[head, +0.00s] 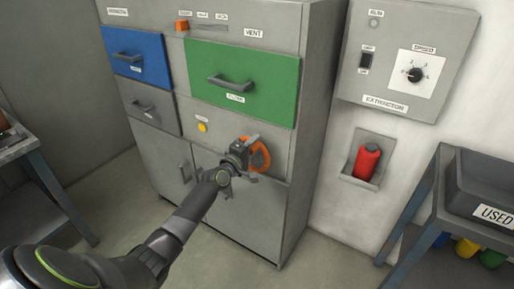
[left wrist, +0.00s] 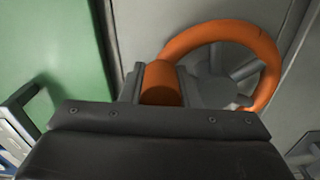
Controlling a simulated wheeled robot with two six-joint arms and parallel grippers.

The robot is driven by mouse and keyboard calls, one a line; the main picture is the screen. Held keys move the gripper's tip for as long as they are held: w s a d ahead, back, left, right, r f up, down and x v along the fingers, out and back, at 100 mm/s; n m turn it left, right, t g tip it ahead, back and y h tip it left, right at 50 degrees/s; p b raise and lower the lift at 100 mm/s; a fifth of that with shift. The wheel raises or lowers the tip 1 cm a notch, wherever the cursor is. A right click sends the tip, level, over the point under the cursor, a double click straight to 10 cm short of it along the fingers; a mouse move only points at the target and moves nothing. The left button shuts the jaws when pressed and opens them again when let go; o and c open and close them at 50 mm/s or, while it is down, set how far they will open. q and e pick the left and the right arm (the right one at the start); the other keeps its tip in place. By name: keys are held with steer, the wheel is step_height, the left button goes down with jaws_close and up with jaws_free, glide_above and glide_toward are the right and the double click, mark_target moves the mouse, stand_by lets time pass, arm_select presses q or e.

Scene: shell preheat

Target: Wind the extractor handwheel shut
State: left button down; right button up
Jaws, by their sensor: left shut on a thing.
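The orange handwheel (head: 262,157) is on the front of the grey cabinet, below the green drawer. In the left wrist view the handwheel (left wrist: 266,62) shows as an orange ring with grey spokes. My left gripper (head: 242,150) is at the handwheel's left side. In the left wrist view my left gripper (left wrist: 160,88) is shut on an orange part of the wheel's rim, with a jaw on each side. The wheel's lower part is hidden behind the gripper body in that view. My right gripper is in neither view.
The green drawer (head: 268,84) and blue drawer (head: 139,64) are above the wheel, both with handles. The extractor panel (head: 355,92) with a dial hangs at right. A red bottle (head: 367,161) sits in a wall recess. A bench with a USED bin (head: 480,199) stands at right.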

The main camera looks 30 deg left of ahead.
arm_select(q)
steer(key=shift+w+a+n, duration=0.1)
steer(key=shift+a+n, duration=0.45)
steer(key=shift+n, duration=0.5)
steer(key=shift+a+n, duration=0.55)
steer(key=shift+n, duration=0.5)
steer(key=c, duration=1.1)
jaws_free()
steer(key=shift+r, duration=0.1)
steer(key=s+a+p, duration=0.1)
steer(key=s+p, duration=0.2)
steer(key=s, duration=1.4)
steer(key=shift+s+a, duration=0.2)
